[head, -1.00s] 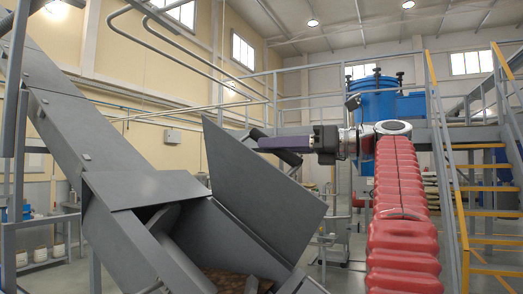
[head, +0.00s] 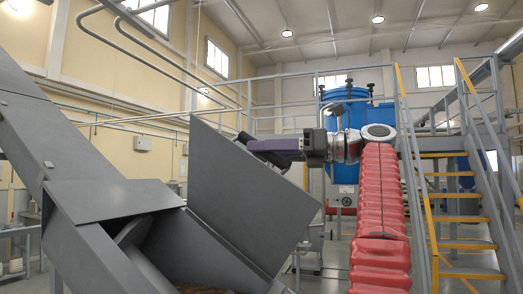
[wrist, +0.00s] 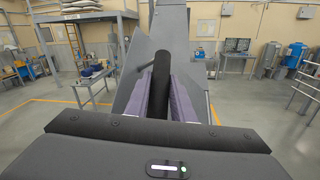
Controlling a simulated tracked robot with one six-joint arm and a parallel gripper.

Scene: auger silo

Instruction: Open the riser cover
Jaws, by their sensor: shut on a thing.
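The riser cover (head: 235,195) is a flat dark grey panel, standing raised and tilted above the open mouth of the grey riser (head: 115,200). It also shows behind the fingers in the wrist view (wrist: 138,98). My gripper (head: 262,148) reaches in from the right, behind the panel's upper edge. In the wrist view its two purple fingers lie either side of a thick black handle (wrist: 161,72), and they are shut on it. The handle's black end (head: 243,140) shows past the fingertips in the head view. Where the handle joins the cover is hidden.
A yellow-railed staircase (head: 455,200) stands at the right, with a blue tank (head: 350,105) behind my arm. Curved grey rails (head: 165,50) cross the upper left. Brown material lies in the riser mouth (head: 205,289). Open floor shows at both sides in the wrist view.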

